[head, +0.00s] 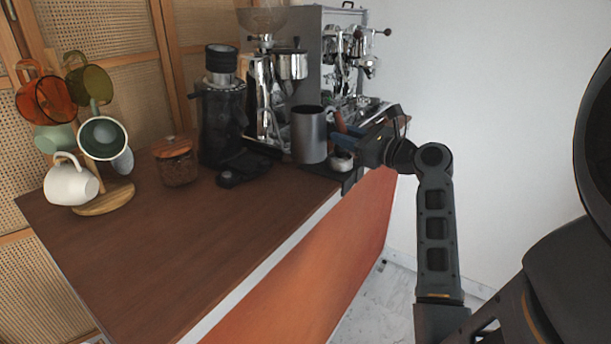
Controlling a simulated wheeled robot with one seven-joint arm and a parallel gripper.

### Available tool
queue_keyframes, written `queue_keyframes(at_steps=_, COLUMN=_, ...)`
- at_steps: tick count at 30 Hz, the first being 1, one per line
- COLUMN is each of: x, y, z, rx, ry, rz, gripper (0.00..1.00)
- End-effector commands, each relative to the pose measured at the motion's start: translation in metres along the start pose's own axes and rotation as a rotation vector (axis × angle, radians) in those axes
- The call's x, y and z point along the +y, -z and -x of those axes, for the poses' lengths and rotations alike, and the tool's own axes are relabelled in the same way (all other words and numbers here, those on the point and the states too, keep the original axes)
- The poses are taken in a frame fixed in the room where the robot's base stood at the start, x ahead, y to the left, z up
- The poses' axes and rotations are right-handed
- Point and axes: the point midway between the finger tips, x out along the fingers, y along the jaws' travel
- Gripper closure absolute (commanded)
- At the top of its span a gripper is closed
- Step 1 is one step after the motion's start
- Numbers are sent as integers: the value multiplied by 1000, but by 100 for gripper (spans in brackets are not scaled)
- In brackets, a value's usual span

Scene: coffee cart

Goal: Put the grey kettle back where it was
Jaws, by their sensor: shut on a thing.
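The grey kettle (309,136) is a plain, upright grey cylinder with a dark open top. It is at the right end of the wooden counter, in front of the coffee machine. My gripper (345,133) comes in from the right and is shut on the kettle's right side. The fingertips and the exact grip are partly hidden. I cannot tell whether the kettle's base touches the surface below it.
A chrome espresso machine (350,65) and a black grinder (221,115) stand behind and left. A small metal cup (341,161) sits below my gripper. A lidded jar (176,162) and mug tree (104,198) stand left. The front counter (160,265) is clear.

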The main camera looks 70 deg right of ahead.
Motion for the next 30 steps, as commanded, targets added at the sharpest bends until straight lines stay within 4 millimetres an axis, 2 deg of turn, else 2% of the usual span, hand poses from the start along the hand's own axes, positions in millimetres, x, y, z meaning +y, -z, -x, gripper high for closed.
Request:
queue_keyframes(at_steps=6, x=39, y=16, z=-29, rx=-1, ry=0, rz=-2, gripper=100)
queue_keyframes(at_steps=11, x=58, y=24, z=-44, rx=-1, ry=1, rz=-2, gripper=100)
queue_keyframes(at_steps=17, x=66, y=32, z=-50, rx=0, ry=3, rz=-1, gripper=100)
queue_keyframes(at_steps=24, x=74, y=62, z=-49, rx=0, ry=4, rz=-3, gripper=100)
queue_keyframes(at_steps=30, x=76, y=66, z=-49, rx=-1, ry=3, rz=1, gripper=100)
